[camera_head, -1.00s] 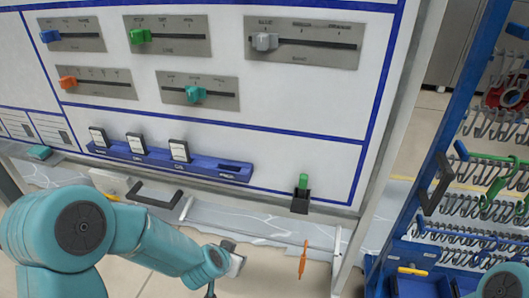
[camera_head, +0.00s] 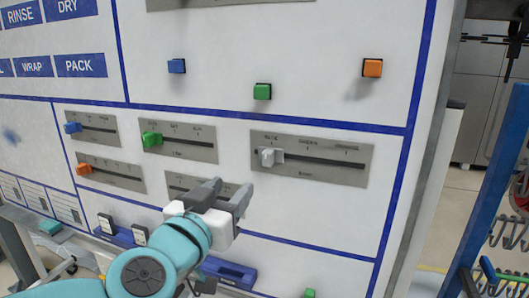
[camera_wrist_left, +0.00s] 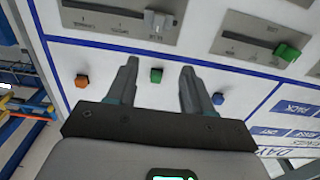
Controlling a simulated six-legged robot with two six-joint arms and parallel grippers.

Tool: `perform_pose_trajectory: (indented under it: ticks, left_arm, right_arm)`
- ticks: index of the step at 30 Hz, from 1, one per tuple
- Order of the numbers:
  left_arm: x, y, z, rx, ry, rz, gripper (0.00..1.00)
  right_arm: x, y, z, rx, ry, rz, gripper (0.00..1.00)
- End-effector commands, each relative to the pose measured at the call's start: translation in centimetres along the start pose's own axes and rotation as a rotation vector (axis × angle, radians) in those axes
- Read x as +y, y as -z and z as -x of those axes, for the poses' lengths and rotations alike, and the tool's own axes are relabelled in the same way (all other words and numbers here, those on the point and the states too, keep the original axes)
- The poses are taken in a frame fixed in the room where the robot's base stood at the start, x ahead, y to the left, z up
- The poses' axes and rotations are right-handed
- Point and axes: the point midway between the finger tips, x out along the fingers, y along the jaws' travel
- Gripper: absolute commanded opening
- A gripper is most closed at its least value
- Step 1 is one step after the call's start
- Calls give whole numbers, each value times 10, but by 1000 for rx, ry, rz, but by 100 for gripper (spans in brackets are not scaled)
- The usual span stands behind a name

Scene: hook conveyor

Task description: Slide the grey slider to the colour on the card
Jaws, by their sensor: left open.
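The grey slider (camera_head: 270,157) sits at the left end of the dark slot in its grey plate (camera_head: 345,172) on the white panel. In the left wrist view the grey slider (camera_wrist_left: 160,22) is near the top edge, beyond the fingertips. My left gripper (camera_head: 225,191) is open and empty, below and left of the grey slider and apart from it. It covers much of the lower middle slider plate. Its two fingers (camera_wrist_left: 159,70) also show in the left wrist view. I cannot make out a colour card. My right gripper is out of view.
Blue (camera_head: 176,66), green (camera_head: 262,91) and orange (camera_head: 372,68) buttons are above the sliders. A green slider (camera_head: 152,139) is left of the grey one. A blue rack (camera_head: 230,272) is below. A blue frame with hooks stands at right.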

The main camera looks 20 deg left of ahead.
Motion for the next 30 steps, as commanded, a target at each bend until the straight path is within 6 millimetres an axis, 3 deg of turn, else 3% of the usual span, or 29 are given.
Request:
perform_pose_trajectory:
  ticks: [5,15,21,30]
  left_arm:
    - [2,-3,-24,-5,-3,-2,51]
    - [4,-3,-108,-6,-2,-2,51]
    - [4,-2,-146,-5,-2,-1,51]
    - [5,-2,-165,-4,-3,-2,51]
  right_arm:
    - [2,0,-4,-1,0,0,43]
    - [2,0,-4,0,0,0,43]
    - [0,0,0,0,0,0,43]
    - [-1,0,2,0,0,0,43]
